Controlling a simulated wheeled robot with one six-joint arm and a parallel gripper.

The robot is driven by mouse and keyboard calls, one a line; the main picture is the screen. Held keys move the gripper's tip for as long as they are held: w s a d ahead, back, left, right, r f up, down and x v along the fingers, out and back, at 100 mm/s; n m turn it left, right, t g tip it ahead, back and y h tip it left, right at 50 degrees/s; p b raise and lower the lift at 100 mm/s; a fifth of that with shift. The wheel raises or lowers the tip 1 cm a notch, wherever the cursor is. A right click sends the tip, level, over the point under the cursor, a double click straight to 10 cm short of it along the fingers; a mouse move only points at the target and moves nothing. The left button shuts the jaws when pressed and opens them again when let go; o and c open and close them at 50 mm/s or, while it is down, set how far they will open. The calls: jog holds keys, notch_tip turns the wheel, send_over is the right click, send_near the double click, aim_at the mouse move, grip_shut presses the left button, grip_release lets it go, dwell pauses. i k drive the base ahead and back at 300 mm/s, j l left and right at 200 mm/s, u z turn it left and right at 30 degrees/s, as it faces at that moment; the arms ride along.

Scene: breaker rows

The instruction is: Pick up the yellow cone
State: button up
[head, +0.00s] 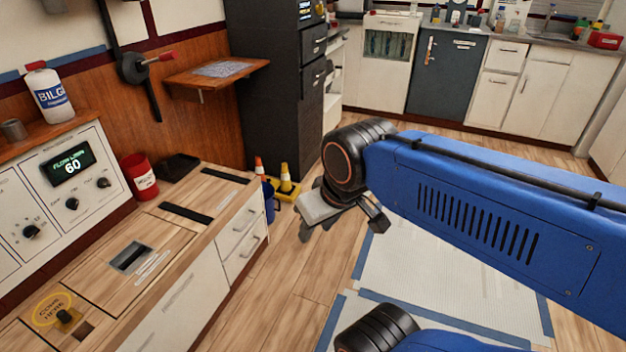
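The yellow cone (285,174) stands upright on the floor, past the end of the wooden-topped counter, on a yellow base. An orange and white cone (260,167) stands just left of it, partly hidden. My gripper (338,222) hangs below the blue arm, in front and to the right of the cones in the picture. It appears apart from the yellow cone. Its fingers are small and partly hidden by the wrist, so I cannot tell how far apart they are.
A blue container (268,200) stands beside the cones at the counter's (205,262) end. A tall dark cabinet (272,85) rises behind them. The wooden floor (285,285) right of the counter is clear.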

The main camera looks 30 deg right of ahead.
aim_at(286, 186)
jog(key=z, duration=0.65)
jog(key=i+l+u, duration=0.3)
jog(key=i+l, duration=0.5)
jog(key=i, duration=0.35)
jog(key=i+l+u, duration=0.25)
jog(key=i+l, duration=0.8)
